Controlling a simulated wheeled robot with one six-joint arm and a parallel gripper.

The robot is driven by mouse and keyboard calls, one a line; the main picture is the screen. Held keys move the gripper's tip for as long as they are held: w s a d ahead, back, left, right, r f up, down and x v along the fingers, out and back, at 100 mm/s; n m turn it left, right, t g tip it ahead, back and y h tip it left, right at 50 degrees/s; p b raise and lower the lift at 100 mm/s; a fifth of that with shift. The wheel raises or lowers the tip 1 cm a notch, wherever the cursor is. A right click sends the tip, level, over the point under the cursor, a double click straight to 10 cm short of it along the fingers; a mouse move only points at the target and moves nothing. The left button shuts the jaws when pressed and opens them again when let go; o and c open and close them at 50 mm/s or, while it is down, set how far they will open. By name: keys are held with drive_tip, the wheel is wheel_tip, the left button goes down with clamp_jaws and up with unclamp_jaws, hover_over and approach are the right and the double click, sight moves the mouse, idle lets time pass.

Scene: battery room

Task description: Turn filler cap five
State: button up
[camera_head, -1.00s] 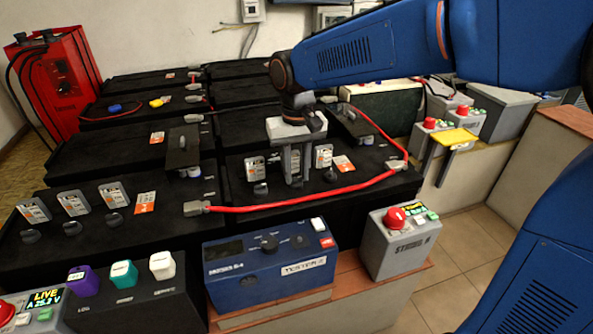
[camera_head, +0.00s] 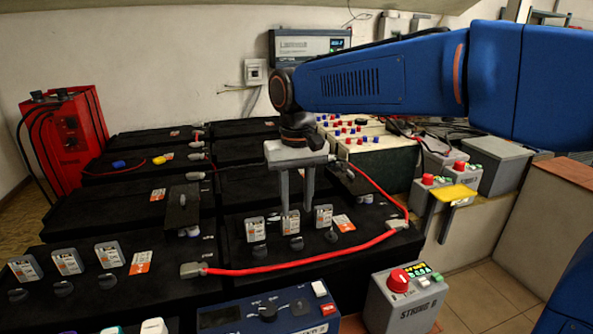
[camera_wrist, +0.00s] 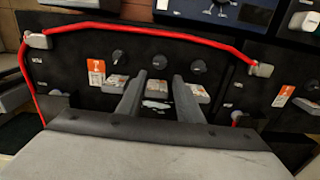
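Three dark round filler caps sit on the right-hand front battery (camera_head: 350,265), each before a grey tag. The middle cap (camera_head: 296,243) of this row, which I take as cap five, also shows in the wrist view (camera_wrist: 159,61). My gripper (camera_head: 297,209) points down above this row, its two fingers apart and empty. The marks on the caps are too small to read.
A red cable (camera_head: 310,269) runs along the front of this battery and up its right side. Caps flank the middle one at left (camera_head: 259,251) and right (camera_head: 331,236). A blue tester (camera_head: 268,313) and a grey box with a red knob (camera_head: 402,300) stand in front.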

wheel_tip(320, 180, up, 8)
idle(0.4)
drive_tip(key=shift+r, duration=0.1)
drive_tip(key=s+d+f+t, duration=0.15)
drive_tip(key=s+d, duration=0.25)
drive_tip(key=d, duration=0.6)
drive_tip(key=s+d+f+m+t, duration=0.3)
drive_tip(key=s+d+f, duration=1.4)
drive_tip(key=shift+d, duration=0.2)
idle(1.2)
